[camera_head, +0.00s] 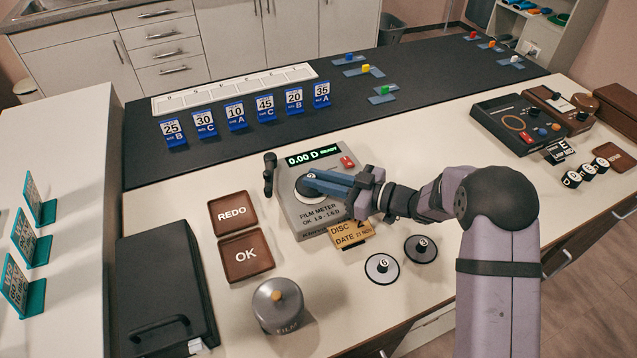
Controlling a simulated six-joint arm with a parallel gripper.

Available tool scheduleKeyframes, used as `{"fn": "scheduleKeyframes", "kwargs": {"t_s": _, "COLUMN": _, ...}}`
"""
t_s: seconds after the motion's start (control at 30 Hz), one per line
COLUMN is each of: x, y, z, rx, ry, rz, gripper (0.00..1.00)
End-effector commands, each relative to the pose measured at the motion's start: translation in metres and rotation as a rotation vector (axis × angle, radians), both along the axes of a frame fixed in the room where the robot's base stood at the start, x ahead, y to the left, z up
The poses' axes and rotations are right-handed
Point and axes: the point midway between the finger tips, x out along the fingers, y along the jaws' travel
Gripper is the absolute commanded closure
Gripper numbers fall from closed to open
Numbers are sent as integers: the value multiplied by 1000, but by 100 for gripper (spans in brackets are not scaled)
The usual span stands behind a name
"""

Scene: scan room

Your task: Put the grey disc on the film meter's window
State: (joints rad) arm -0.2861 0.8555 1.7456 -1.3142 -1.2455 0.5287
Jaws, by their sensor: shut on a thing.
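The film meter (318,214) is a grey box in the middle of the light counter. Its green display reads "0.00 D READY". My gripper (313,178) reaches in from the right over the meter, its blue fingers shut on the small knob of the grey disc (302,190). The disc is at the meter's round window, whose pale rim shows around its lower left. The fingers hide part of the disc and window. I cannot tell whether the disc touches the window or is held just above it.
A light disc (382,269) and a dark disc (421,249) lie in front of the meter, near a "DISC 2" date card (353,234). Brown REDO (233,203) and OK (246,272) trays are left. A grey FILM pot (278,312) stands in front. A black stand (269,176) is beside the meter.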

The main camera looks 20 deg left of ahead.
Motion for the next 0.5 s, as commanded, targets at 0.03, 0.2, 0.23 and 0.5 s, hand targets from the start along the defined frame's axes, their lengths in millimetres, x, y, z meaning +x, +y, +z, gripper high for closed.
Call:
{"fn": "scheduleKeyframes", "kwargs": {"t_s": 0.03, "x": 0, "y": 0, "z": -6, "rx": 0, "ry": 2, "rz": 0, "gripper": 100}}
{"fn": "scheduleKeyframes", "kwargs": {"t_s": 0.2, "x": 0, "y": 0, "z": -17, "rx": 2, "ry": -1, "rz": 0, "gripper": 100}}
{"fn": "scheduleKeyframes", "kwargs": {"t_s": 0.23, "x": 0, "y": 0, "z": -18, "rx": 2, "ry": -1, "rz": 0, "gripper": 100}}
{"fn": "scheduleKeyframes", "kwargs": {"t_s": 0.5, "x": 0, "y": 0, "z": -19, "rx": 2, "ry": -2, "rz": 0, "gripper": 100}}
